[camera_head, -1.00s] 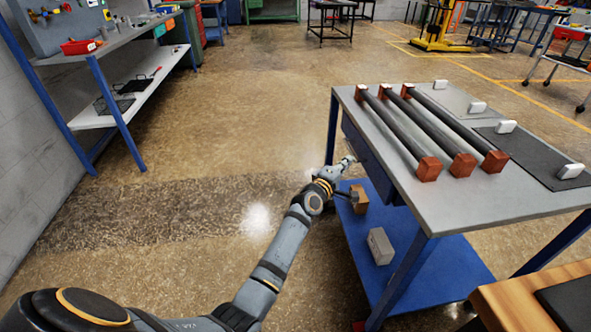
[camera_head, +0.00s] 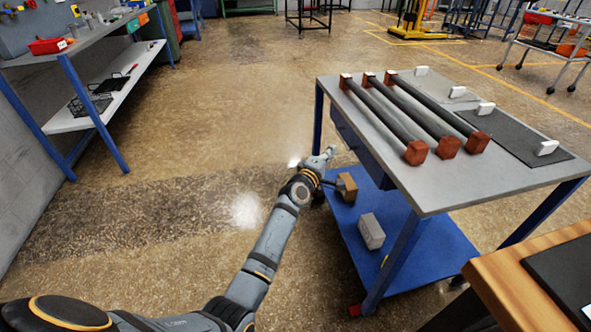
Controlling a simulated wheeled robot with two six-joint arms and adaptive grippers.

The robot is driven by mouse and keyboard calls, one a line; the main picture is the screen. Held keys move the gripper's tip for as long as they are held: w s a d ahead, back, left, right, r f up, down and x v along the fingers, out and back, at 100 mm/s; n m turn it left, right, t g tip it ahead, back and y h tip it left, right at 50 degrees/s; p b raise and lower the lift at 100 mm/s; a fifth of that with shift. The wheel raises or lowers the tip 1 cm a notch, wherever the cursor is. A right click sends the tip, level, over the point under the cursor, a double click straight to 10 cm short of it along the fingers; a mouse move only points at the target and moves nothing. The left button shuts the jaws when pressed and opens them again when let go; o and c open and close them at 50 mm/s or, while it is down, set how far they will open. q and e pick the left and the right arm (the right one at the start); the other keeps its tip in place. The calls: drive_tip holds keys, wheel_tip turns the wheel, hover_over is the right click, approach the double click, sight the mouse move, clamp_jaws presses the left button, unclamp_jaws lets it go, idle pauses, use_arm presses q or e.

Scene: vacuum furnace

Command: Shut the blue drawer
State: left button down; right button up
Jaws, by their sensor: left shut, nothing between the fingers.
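The blue drawer (camera_head: 357,143) is under the left edge of a grey-topped table (camera_head: 462,183). Its dark blue front lies close under the tabletop edge. I cannot tell whether a small gap is left. My left gripper (camera_head: 329,152) is shut and empty, just left of the drawer front. I cannot tell whether its fingertips touch the drawer. My right gripper is not in view.
Several dark bars with red end blocks (camera_head: 416,152) lie on the tabletop, beside white blocks and a dark mat (camera_head: 505,140). A brown box (camera_head: 347,187) and a grey block (camera_head: 371,231) stand on the blue lower shelf (camera_head: 390,215). The floor to the left is clear.

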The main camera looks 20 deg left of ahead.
use_arm(q)
drive_tip(key=s+a+p, duration=0.2)
drive_tip(key=s, duration=0.8)
drive_tip(key=shift+s+a, duration=0.15)
drive_tip(key=shift+a, duration=0.2)
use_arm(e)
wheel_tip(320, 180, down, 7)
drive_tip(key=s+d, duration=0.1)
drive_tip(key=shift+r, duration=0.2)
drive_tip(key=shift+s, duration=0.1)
